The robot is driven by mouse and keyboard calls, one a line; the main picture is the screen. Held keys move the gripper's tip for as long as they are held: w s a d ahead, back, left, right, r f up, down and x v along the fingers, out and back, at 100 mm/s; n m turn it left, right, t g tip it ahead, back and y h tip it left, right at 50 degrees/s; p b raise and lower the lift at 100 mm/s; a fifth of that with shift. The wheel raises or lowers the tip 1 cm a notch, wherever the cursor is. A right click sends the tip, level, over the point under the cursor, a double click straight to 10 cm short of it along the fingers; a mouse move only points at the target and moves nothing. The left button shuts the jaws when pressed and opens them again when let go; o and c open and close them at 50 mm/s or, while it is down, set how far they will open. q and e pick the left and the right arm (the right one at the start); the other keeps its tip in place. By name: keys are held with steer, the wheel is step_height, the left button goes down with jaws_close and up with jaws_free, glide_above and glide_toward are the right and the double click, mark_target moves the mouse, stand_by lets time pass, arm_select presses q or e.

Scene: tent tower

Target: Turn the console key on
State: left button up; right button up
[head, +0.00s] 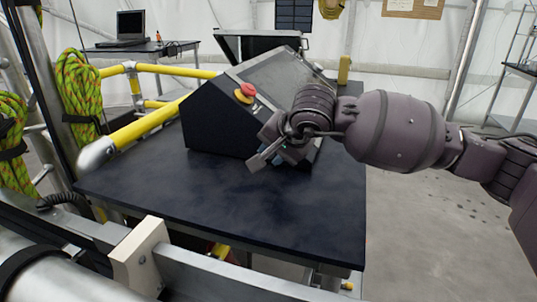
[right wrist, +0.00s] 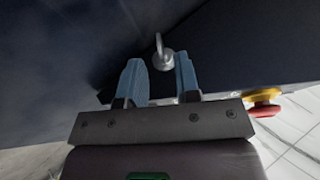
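The dark console (head: 215,125) with a sloped top panel stands on the dark table. My right gripper (head: 268,153) is at its front face, below the red stop button. The right wrist view shows this gripper (right wrist: 159,75) open, its two blue fingers apart. A small silvery key (right wrist: 163,58) shows in the gap at the fingertips, against the dark console face, with space visible on both sides. I cannot tell whether the fingertips reach past it in depth. In the head view the key is hidden behind my gripper. My left gripper is out of view.
A red stop button on a yellow base (head: 244,93) sits on the console near my right gripper; it also shows in the right wrist view (right wrist: 264,101). The table's front (head: 230,210) is bare. Yellow railing (head: 150,124) runs along the left.

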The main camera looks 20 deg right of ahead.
steer(key=p+v, duration=0.1)
steer(key=v, duration=0.6)
steer(key=shift+s+r, duration=0.2)
steer(key=shift+s, duration=0.05)
